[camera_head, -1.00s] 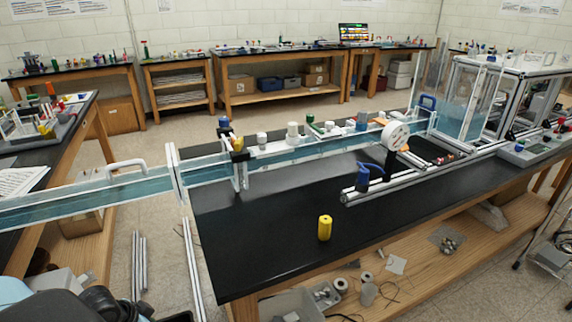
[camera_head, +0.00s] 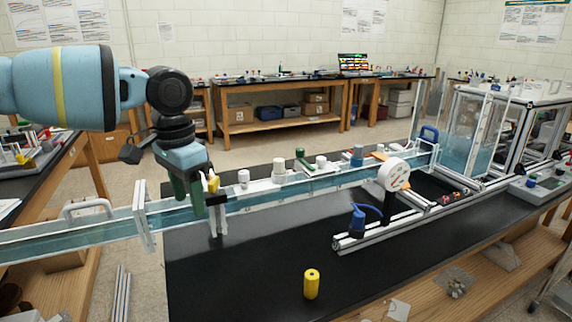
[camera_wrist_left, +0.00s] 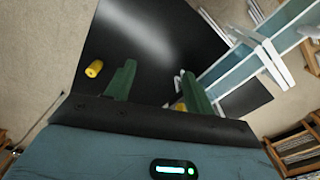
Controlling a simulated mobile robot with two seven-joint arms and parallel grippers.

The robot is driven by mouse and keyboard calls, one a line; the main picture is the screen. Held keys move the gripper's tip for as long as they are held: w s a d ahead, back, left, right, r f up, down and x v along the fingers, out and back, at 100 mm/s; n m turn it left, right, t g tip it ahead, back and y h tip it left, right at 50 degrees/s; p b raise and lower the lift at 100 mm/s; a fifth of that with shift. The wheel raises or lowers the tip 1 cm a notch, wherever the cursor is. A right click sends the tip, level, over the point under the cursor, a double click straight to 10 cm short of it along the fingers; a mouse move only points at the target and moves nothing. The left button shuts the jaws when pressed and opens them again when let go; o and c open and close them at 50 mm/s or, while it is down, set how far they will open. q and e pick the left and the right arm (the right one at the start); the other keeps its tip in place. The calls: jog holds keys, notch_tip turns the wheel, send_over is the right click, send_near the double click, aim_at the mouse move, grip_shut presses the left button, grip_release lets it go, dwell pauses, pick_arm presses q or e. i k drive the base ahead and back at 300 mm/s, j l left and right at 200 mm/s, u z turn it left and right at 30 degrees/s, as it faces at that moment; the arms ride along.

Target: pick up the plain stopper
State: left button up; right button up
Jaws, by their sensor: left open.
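Which piece is the plain stopper I cannot tell for sure. Small white stopper-like pieces (camera_head: 243,177) and (camera_head: 278,170) stand along the clear channel. A yellow cylinder (camera_head: 311,284) stands upright on the black bench near its front edge; it also shows in the left wrist view (camera_wrist_left: 94,69). My left gripper (camera_head: 187,192) hangs over the channel's near part, green fingers down and apart, with nothing visibly held; it also shows in the left wrist view (camera_wrist_left: 160,85). A small yellow piece (camera_head: 213,182) shows beside its finger, partly hidden. My right gripper is out of view.
The channel (camera_head: 260,200) crosses the bench, with a white gauge (camera_head: 394,174) and a blue-handled part (camera_head: 358,221) in front of it. A green piece (camera_head: 303,160) and a blue piece (camera_head: 357,155) stand along the channel. The black bench top (camera_head: 240,275) is clear at front left.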

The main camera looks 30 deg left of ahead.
aim_at(279, 163)
jog(key=i, duration=1.05)
